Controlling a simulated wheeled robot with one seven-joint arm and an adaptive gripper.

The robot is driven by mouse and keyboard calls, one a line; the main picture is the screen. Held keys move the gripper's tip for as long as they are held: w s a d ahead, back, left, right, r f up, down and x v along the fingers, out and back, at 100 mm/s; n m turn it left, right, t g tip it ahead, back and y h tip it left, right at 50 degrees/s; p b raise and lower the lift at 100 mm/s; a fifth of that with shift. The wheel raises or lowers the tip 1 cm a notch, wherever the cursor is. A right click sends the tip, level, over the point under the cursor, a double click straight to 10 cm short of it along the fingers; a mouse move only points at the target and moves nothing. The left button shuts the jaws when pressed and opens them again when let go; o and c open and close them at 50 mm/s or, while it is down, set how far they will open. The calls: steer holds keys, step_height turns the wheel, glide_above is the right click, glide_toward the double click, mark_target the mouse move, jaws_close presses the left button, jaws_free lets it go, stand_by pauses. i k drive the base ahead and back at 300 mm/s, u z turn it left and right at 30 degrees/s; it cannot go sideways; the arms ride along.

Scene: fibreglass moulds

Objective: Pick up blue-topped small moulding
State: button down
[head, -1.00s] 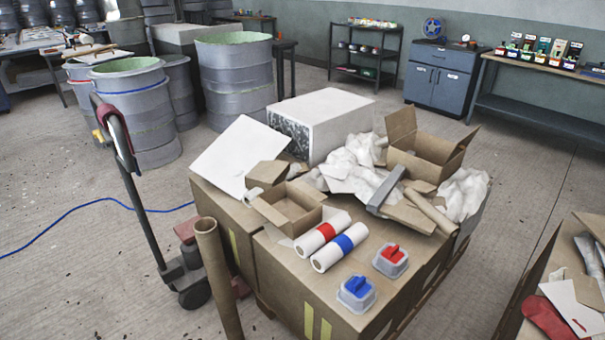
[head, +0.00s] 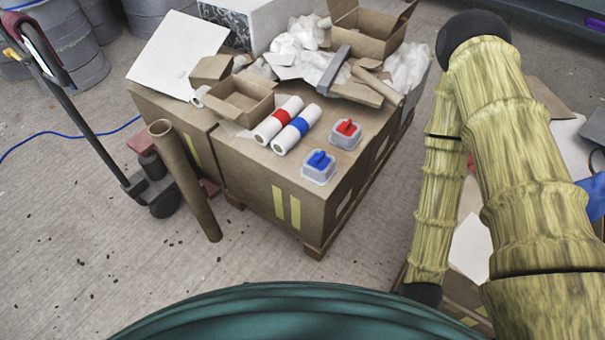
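The blue-topped small moulding (head: 319,167), a pale grey-white squarish block with a blue raised top, sits upright near the front edge of a box-covered pallet in the head view. A similar red-topped moulding (head: 346,134) stands just behind it to the right, slightly apart. Nothing covers either one. My arm, with yellow bamboo-like links, rises on the right and bends back down, apart from both mouldings. My gripper cannot be made out in this view.
Two white rolls with a red band (head: 274,121) and a blue band (head: 296,129) lie left of the mouldings. An open carton (head: 240,101), crumpled paper and a grey bar (head: 333,70) lie behind. A brown tube (head: 186,181) leans at the pallet's left. Front floor is clear.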

mark_target(319, 168)
steer(key=z, duration=3.25)
steer(key=k, duration=2.25)
steer(key=u, duration=2.2)
steer(key=i, duration=1)
steer(key=z, duration=0.05)
